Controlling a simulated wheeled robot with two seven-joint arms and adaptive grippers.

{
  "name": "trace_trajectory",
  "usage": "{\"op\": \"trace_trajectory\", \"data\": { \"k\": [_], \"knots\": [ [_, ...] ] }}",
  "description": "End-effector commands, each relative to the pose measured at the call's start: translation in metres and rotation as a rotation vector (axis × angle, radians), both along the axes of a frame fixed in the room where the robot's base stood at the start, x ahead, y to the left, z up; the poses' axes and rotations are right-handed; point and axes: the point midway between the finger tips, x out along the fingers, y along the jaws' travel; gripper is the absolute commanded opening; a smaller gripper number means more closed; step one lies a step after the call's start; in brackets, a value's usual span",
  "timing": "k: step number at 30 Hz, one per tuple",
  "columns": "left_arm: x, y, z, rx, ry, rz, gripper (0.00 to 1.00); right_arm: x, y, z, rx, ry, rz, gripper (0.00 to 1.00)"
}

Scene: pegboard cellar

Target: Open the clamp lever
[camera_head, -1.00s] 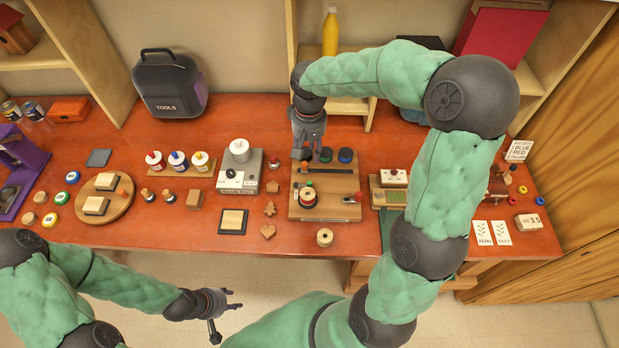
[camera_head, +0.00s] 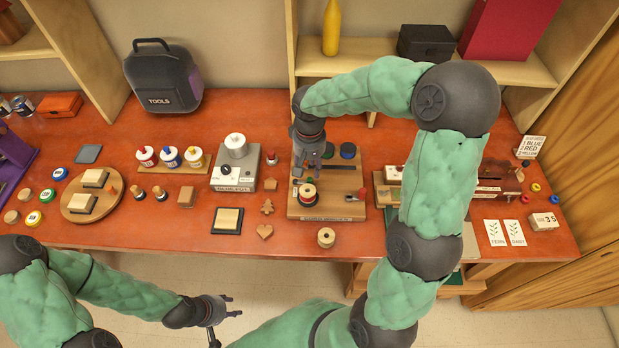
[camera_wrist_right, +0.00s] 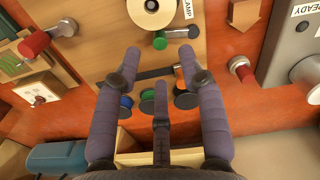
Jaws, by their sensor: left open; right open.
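The wooden clamp board (camera_head: 330,209) lies on the bench, with a spool (camera_head: 308,194) standing on it. A label partly reading "AMP" shows beside the spool in the right wrist view. A red-handled lever (camera_head: 356,195) is at the board's right side; it shows at upper left in the right wrist view (camera_wrist_right: 36,44). A green knob (camera_wrist_right: 160,41) and an orange piece (camera_wrist_right: 179,76) also show there; I cannot tell which part is the clamp lever. My right gripper (camera_head: 307,168) is open and empty above the board's back left. My left gripper (camera_head: 233,306) is open, in front of the bench.
Green and blue discs (camera_head: 347,151) lie behind the board. A grey device (camera_head: 233,176) stands left of it. A loose spool (camera_head: 326,237) is in front. My right forearm passes over the bench on the right and hides part of it.

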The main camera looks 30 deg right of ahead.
Motion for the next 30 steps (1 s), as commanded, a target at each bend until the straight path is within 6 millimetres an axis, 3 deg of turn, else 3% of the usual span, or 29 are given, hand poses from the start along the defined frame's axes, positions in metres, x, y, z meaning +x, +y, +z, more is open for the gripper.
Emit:
{"op": "trace_trajectory", "data": {
  "k": [3,9,22,23,27,30],
  "knots": [
    [0.000,0.000,-0.006,0.000,0.000,0.000,0.43,-0.001,0.000,-0.023,0.001,0.003,0.000,0.41],
    [0.000,0.000,-0.010,0.000,0.000,0.000,0.43,0.000,0.000,-0.047,0.000,0.001,0.000,0.41],
    [0.000,0.000,-0.011,0.000,0.000,0.000,0.43,0.000,0.000,-0.056,0.001,-0.001,0.000,0.41],
    [0.000,0.000,-0.011,0.000,0.000,0.000,0.43,0.000,0.000,-0.056,0.001,-0.001,0.000,0.38],
    [0.000,0.000,-0.011,0.000,0.000,0.000,0.43,0.000,0.000,-0.056,0.001,-0.001,0.000,0.00],
    [0.000,0.000,-0.011,0.000,0.000,0.000,0.43,0.000,0.000,-0.056,0.001,-0.001,0.000,0.00]
  ]
}}
